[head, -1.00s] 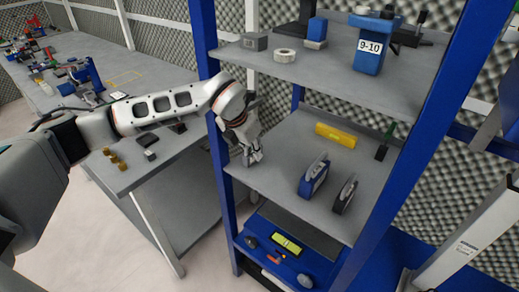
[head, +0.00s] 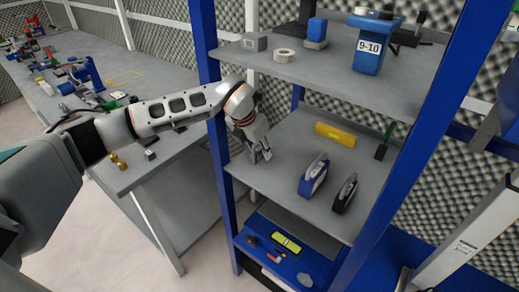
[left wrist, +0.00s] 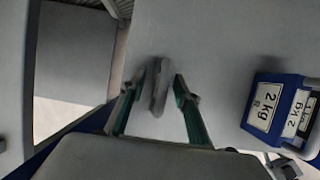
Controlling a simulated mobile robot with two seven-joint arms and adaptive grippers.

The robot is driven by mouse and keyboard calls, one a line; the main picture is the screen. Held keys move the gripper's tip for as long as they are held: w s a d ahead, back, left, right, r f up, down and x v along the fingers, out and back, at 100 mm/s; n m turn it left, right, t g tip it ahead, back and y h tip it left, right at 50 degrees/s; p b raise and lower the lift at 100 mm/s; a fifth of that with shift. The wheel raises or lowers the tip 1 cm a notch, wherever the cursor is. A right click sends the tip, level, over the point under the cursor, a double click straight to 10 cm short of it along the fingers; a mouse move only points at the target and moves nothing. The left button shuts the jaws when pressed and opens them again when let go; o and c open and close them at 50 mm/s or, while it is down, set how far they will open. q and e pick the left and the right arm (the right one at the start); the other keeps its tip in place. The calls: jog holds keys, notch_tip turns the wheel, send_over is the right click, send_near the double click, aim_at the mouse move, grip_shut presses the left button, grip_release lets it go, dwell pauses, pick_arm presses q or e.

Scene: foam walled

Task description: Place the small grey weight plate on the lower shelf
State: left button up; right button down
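The small grey weight plate (left wrist: 161,88) stands nearly edge-on between my left gripper's fingers in the left wrist view. It seems to rest on the grey shelf (head: 285,195), below the top shelf. My left gripper (left wrist: 166,92) is open around it, with a gap visible at the right finger. In the head view my left gripper (head: 260,155) is low over the left part of this shelf, and the plate is hard to make out there. My right gripper is not in view.
A blue 2 kg weight (head: 313,175) and a dark weight (head: 345,194) stand right of my gripper. A yellow cylinder (head: 335,134) lies at the back. The blue rack post (head: 215,130) is close on the left. The top shelf (head: 300,75) overhangs.

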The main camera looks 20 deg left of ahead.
pick_arm(q)
jog(key=shift+r, duration=0.1)
jog(key=shift+r, duration=0.3)
jog(key=shift+s+a+r, duration=0.15)
jog(key=shift+s+r, duration=0.1)
jog(key=shift+s, duration=0.1)
jog(key=s+a, duration=0.1)
jog(key=s, duration=0.2)
jog(key=s+a, duration=0.1)
jog(key=s, duration=0.3)
jog(key=s+a+b, duration=0.1)
jog(key=s, duration=0.3)
jog(key=shift+a, duration=0.4)
jog(key=shift+s, duration=0.1)
